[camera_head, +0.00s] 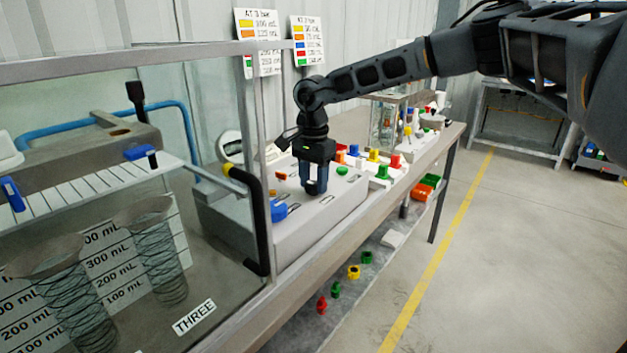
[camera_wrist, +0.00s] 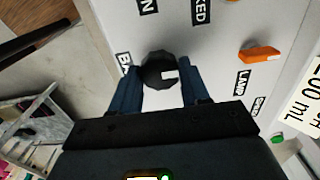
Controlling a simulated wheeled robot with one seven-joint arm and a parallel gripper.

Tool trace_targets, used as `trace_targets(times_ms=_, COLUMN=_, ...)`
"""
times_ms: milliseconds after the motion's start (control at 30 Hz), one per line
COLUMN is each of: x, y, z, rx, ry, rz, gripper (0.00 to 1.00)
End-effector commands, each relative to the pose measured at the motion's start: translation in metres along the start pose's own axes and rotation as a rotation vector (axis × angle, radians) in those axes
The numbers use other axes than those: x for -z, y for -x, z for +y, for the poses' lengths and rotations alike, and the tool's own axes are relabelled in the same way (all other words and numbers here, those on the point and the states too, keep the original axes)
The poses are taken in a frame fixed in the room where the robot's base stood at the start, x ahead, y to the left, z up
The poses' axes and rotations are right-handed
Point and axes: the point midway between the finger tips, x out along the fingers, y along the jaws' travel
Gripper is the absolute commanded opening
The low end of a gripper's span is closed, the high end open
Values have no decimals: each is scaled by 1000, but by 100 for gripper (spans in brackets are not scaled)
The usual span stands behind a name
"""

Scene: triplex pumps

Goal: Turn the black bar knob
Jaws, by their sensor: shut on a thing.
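The black bar knob (camera_wrist: 154,70) shows in the wrist view as a dark, rounded, faceted piece with a white mark on its right side. It sits on the pale grey panel, beside a label that begins "BA". My gripper (camera_wrist: 160,86) is shut on it, with one blue-grey finger on each side. In the head view my gripper (camera_head: 314,190) points straight down onto the top of the grey pump housing (camera_head: 330,210). The knob is hidden behind the fingers there.
An orange bar knob (camera_wrist: 260,53) and a green button (camera_wrist: 278,139) are on the same panel. A blue part (camera_head: 278,211) is at the housing's near left. A clear-walled frame with a black handle (camera_head: 259,220) stands left. Several coloured knobs lie on the lower shelf.

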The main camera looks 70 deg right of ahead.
Motion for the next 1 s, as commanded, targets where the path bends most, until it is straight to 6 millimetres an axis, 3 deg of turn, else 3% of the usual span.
trace_targets(times_ms=433, x=0, y=1, z=0, rx=2, ry=8, rz=1, gripper=15)
trace_targets(times_ms=467, x=0, y=1, z=0, rx=2, ry=8, rz=1, gripper=48)
trace_targets(times_ms=500, x=0, y=1, z=0, rx=2, ry=8, rz=1, gripper=52)
trace_targets(times_ms=700, x=0, y=0, z=0, rx=1, ry=8, rz=0, gripper=71)
trace_targets(times_ms=1000, x=0, y=4, z=0, rx=1, ry=8, rz=1, gripper=71)
